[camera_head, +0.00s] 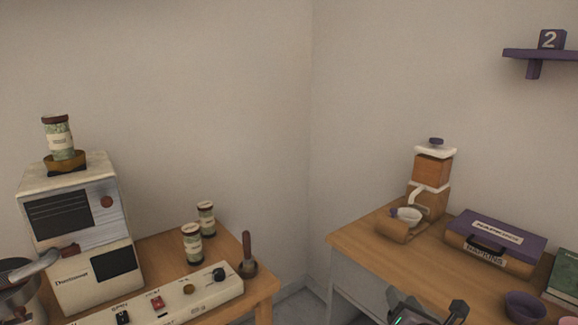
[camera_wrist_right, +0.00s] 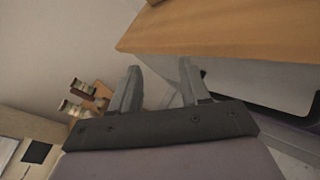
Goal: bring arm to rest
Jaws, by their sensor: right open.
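My right gripper (camera_head: 427,308) shows at the bottom edge of the head view, in front of the right-hand table. Its two fingers stand apart with nothing between them. In the right wrist view the gripper (camera_wrist_right: 158,85) is also open and empty, with a wooden table edge above it and floor and wall behind. My left gripper does not show in either view.
The right table (camera_head: 350,240) holds a wooden grinder (camera_head: 431,170), a purple case (camera_head: 497,238) and a purple bowl (camera_head: 525,306). The left table (camera_head: 222,252) holds a coffee machine (camera_head: 80,240), jars (camera_head: 192,244) and a switch panel (camera_head: 170,301). A gap separates the tables.

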